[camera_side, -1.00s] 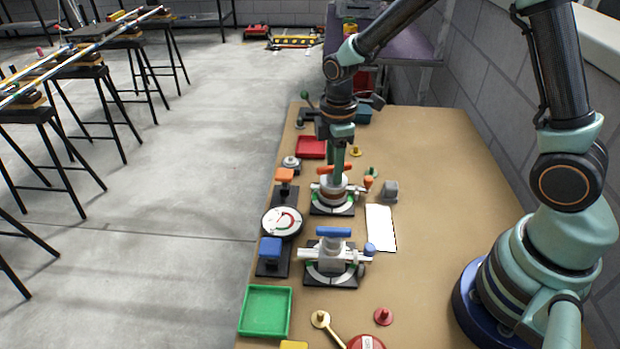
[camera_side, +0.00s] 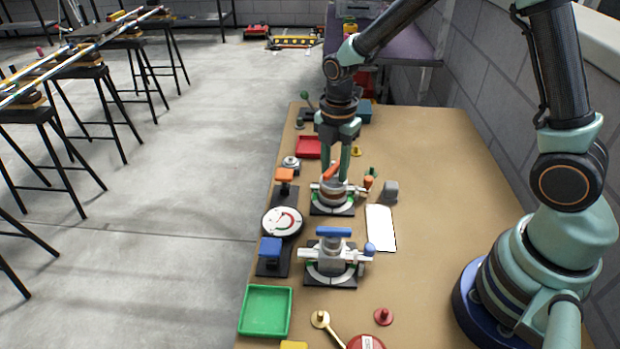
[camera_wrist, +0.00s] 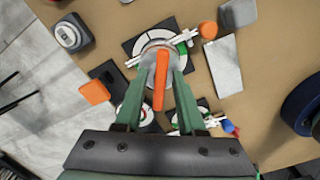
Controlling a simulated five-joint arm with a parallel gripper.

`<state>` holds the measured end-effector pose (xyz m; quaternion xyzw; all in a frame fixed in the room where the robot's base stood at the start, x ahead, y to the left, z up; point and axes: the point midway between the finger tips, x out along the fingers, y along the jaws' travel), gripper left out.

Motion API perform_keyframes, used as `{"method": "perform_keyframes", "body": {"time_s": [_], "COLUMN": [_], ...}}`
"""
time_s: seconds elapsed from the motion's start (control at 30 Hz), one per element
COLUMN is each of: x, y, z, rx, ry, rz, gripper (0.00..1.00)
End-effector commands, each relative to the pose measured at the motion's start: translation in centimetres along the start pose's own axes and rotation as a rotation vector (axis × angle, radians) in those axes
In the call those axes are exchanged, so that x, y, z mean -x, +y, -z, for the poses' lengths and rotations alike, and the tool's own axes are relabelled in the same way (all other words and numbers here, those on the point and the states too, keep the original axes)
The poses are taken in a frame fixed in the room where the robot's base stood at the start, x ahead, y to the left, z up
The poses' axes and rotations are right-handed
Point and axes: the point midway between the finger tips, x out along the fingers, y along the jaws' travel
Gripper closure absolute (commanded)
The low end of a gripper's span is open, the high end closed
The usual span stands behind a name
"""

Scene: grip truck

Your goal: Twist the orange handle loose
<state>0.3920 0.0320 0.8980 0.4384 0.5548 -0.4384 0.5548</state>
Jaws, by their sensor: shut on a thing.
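The orange handle (camera_side: 331,171) is a bar on top of the far valve-like fixture (camera_side: 334,197). In the wrist view the handle (camera_wrist: 161,92) runs lengthwise between the two green fingers of my gripper (camera_wrist: 162,76). My gripper (camera_side: 335,174) points down from above and is shut on the handle. The handle slants in the side view. The fixture's round body and dial plate (camera_wrist: 138,42) are partly hidden by the handle and fingers in the wrist view.
A similar fixture with a blue handle (camera_side: 333,232) stands nearer the camera. A round gauge (camera_side: 282,222), an orange block (camera_side: 285,173) and a blue block (camera_side: 270,247) line the left. A white card (camera_side: 380,228) and grey block (camera_side: 390,191) lie right. The bench's right half is mostly clear.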

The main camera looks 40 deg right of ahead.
Motion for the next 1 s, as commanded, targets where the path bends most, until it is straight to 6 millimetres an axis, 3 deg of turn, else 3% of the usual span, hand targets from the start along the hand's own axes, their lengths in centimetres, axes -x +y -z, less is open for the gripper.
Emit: {"method": "perform_keyframes", "body": {"time_s": [1.0], "x": [0.01], "y": [0.03], "z": [0.01], "rx": [0.682], "ry": [0.0], "rz": [-0.001], "gripper": [1.0]}}
